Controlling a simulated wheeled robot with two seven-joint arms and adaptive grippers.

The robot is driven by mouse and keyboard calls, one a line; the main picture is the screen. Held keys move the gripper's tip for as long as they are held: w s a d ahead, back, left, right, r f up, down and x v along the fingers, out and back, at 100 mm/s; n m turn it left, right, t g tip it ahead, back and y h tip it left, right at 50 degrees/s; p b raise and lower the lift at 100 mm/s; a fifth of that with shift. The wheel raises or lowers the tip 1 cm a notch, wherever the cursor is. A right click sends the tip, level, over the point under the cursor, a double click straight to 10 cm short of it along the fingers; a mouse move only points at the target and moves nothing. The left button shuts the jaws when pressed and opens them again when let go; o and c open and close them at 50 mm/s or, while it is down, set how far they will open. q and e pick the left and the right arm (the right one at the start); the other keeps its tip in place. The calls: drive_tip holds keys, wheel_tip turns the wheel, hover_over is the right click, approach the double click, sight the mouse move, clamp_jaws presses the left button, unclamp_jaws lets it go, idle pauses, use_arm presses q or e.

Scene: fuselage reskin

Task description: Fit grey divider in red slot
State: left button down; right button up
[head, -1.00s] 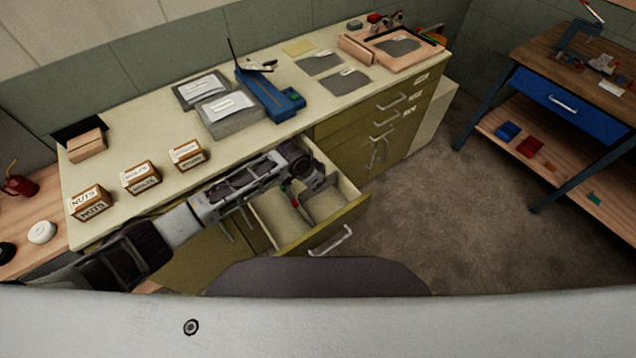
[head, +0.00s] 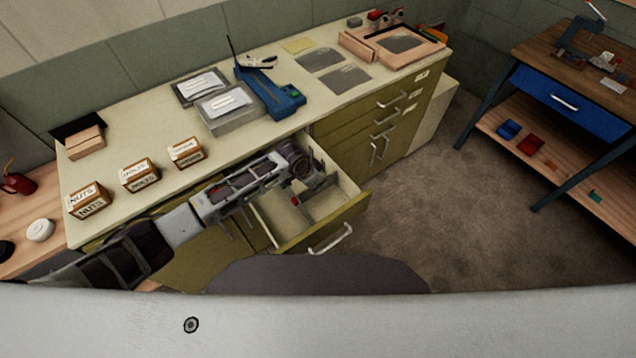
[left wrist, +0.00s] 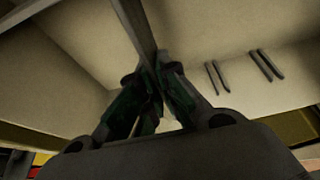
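My left gripper (head: 312,190) reaches down into the open drawer (head: 350,205). In the left wrist view its dark green fingers (left wrist: 150,95) are closed on the thin grey divider (left wrist: 136,28), which runs up from between them. In the head view a grey upright panel (head: 325,204), apparently this divider, stands in the drawer beside the fingers. A small red patch (head: 322,180) shows near the fingertips; I cannot tell whether it is the red slot. Pairs of dark strips (left wrist: 217,78) lie on a pale drawer surface, apart from the divider. My right gripper is out of view.
The counter (head: 225,160) above carries label boxes (head: 140,174), a grey case (head: 228,108) and a blue tool (head: 270,92). The drawer walls stand close around my left gripper. Bare floor (head: 420,200) lies to the right, before a blue-drawer workbench (head: 570,104).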

use_arm(q)
drive_tip(key=shift+f+b, duration=0.4)
drive_tip(key=shift+f, duration=0.45)
drive_tip(key=c, duration=1.6)
unclamp_jaws()
drive_tip(key=shift+o, duration=0.2)
drive_tip(key=shift+r, duration=0.1)
drive_tip(key=shift+v, duration=5.9)
drive_tip(key=shift+a, duration=0.1)
drive_tip(key=shift+s, duration=0.1)
